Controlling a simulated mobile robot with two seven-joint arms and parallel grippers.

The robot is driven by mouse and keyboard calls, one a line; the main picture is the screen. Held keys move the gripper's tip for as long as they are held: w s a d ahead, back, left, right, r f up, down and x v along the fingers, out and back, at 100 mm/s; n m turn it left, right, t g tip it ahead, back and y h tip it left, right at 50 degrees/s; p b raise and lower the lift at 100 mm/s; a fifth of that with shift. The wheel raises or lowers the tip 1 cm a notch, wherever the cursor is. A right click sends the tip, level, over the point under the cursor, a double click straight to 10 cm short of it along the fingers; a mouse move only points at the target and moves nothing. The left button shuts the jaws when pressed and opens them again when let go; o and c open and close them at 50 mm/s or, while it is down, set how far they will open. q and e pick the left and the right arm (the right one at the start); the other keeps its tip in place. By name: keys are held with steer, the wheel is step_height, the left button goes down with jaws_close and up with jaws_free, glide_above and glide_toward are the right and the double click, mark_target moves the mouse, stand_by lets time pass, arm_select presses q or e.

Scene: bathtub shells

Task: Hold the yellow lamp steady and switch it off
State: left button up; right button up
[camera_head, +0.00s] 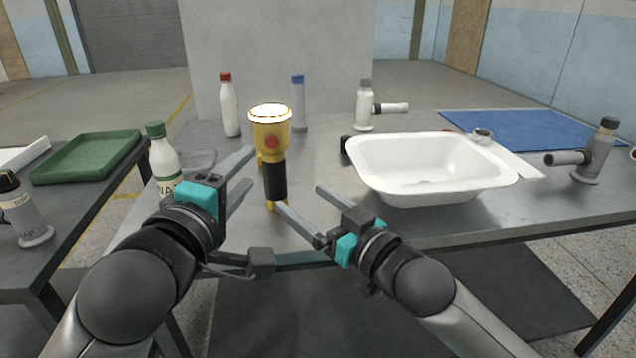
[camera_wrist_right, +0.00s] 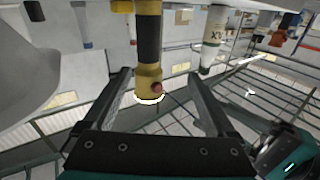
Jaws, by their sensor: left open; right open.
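The yellow lamp (camera_head: 270,128) stands upright on the grey table, with a black grip, a red button (camera_head: 271,141) and a bright white top (camera_head: 269,112) that looks lit. My left gripper (camera_head: 249,168) is open just left of the lamp, its fingers pointing towards it. My right gripper (camera_head: 300,196) is open to the right and in front of the black grip. In the right wrist view, which looks upside down, the lamp (camera_wrist_right: 148,72) shows between the two open fingers of my right gripper (camera_wrist_right: 158,74). Neither gripper visibly holds the lamp.
A white basin (camera_head: 375,170) sits right of the lamp. A white bottle with a green cap (camera_head: 163,160) stands to the left. Behind are a red-capped bottle (camera_head: 230,108) and a blue-capped bottle (camera_head: 298,105). A green tray (camera_head: 85,160) lies on the left table.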

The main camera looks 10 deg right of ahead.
mark_target(265, 153)
steer(key=shift+n, duration=0.4)
steer(key=x, duration=0.5)
steer(key=d+r+x, duration=0.1)
steer(key=x, duration=0.4)
steer(key=w+d+r+x, duration=0.1)
steer(key=x, duration=0.5)
steer(key=shift+w+a, duration=0.1)
steer(key=shift+w, duration=0.1)
steer(key=shift+f, duration=0.1)
jaws_close()
arm_select(q)
jaws_close()
stand_by(0.4)
steer(key=shift+d, duration=0.1)
stand_by(1.3)
